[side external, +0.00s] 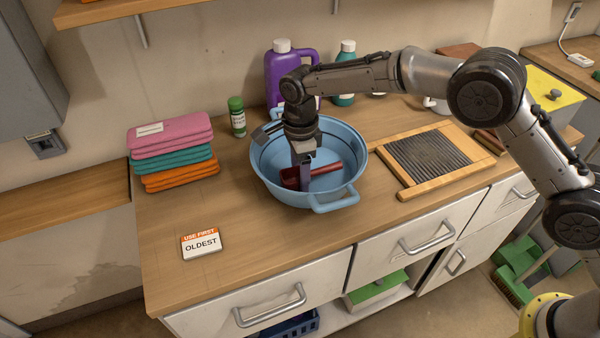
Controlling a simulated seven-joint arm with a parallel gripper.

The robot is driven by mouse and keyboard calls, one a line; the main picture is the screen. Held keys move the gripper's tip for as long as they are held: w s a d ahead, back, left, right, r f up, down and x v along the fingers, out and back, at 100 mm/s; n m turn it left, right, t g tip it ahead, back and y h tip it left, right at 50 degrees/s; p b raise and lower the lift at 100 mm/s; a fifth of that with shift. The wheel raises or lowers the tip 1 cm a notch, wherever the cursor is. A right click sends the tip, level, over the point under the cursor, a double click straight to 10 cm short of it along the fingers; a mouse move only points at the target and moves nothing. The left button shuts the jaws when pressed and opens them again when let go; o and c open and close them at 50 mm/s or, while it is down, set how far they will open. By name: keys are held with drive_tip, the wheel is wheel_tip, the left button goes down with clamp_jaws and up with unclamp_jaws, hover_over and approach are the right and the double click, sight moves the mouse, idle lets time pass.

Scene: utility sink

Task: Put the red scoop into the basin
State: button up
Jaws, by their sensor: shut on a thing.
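The blue basin (268,181) stands on the wooden counter, with a handle at its front right and another at its back left. The red scoop (325,169) is inside the basin's rim, its dark red handle slanting up to the right. My gripper (304,180) points down into the basin and is shut on the scoop. The fingers hide part of the scoop, and I cannot tell whether the scoop touches the basin floor.
A washboard (425,158) lies right of the basin. Folded cloths (170,150) are stacked to the left, with a green-capped bottle (237,117) between. A purple jug (292,65) stands behind. A sign reading "USE FIRST OLDEST" (201,243) lies front left, where the counter is mostly clear.

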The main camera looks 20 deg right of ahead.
drive_tip(key=shift+f, duration=0.1)
drive_tip(key=o, duration=1.4)
wheel_tip(320, 180, up, 12)
drive_tip(key=shift+r, duration=0.2)
